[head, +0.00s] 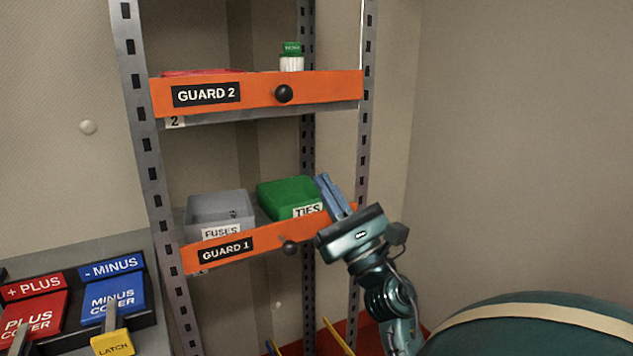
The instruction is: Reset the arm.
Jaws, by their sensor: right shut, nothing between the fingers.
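My right gripper (331,189) is raised at the right side of the shelf rack, in front of the lower shelf. Its blue fingers are together and hold nothing, and they point up and slightly left. They overlap the right edge of the green TIES bin (285,191) in the picture; I cannot tell whether they touch it. My right arm (388,298) comes up from the lower right. My left gripper is not in view.
The rack has an orange GUARD 2 bar (325,88) above and a GUARD 1 bar (265,238) below, tilted. A grey FUSES bin (219,208) sits beside the green bin. A green-capped bottle (291,58) stands on the upper shelf. PLUS and MINUS covers (112,297) are lower left.

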